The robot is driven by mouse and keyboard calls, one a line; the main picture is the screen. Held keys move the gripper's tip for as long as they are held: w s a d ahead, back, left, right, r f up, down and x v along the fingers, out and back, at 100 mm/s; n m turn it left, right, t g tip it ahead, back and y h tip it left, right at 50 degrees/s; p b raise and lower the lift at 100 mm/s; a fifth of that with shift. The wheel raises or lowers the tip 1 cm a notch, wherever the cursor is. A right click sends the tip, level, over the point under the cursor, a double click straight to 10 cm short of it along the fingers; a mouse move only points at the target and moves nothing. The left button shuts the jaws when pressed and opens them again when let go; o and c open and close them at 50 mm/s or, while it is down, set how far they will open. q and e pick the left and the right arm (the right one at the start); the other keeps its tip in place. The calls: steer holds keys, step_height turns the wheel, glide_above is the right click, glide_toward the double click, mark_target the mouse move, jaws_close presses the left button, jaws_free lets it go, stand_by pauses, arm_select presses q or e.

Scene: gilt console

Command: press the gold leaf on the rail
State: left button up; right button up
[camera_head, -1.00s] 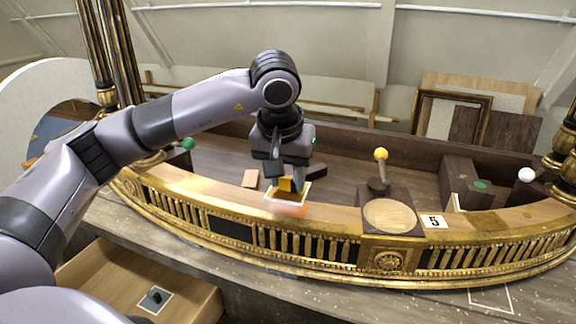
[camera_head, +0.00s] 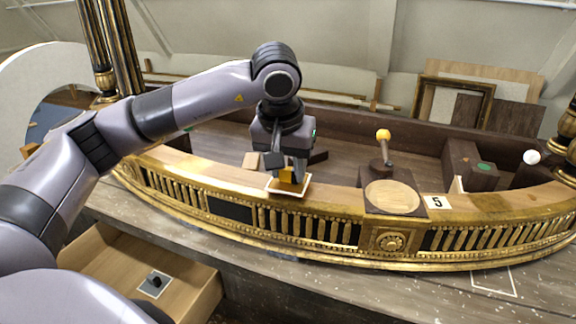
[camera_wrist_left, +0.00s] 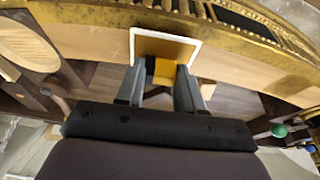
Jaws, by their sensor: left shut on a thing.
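My left gripper (camera_head: 287,176) points down at the curved gilt rail (camera_head: 335,201), its fingers shut on a small yellow block (camera_head: 287,174). The block is right at a white-edged square (camera_head: 303,187) on the rail's pale wooden top. In the left wrist view the yellow block (camera_wrist_left: 165,69), with a dark part beside it, sits between the fingertips (camera_wrist_left: 160,80). The white-edged square (camera_wrist_left: 165,34) shows a brownish gold patch inside. The fingers and block hide part of the square, and I cannot tell whether the block touches it. My right gripper is not in view.
A round wooden disc (camera_head: 392,196) and a "5" card (camera_head: 437,202) lie to the right on the rail. A yellow-knobbed lever (camera_head: 383,135) stands behind them. An open drawer (camera_head: 190,268) is below left. Gilt columns (camera_head: 115,45) rise at the left.

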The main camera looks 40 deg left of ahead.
arm_select(q)
steer(key=shift+s+f+b, duration=0.1)
steer(key=shift+f+b, duration=0.5)
steer(key=shift+f, duration=0.2)
stand_by(1.2)
steer(key=shift+r, duration=0.1)
step_height(320, 180, up, 5)
steer(key=p, duration=0.3)
steer(key=shift+p, duration=0.3)
steer(key=shift+r, duration=1.05)
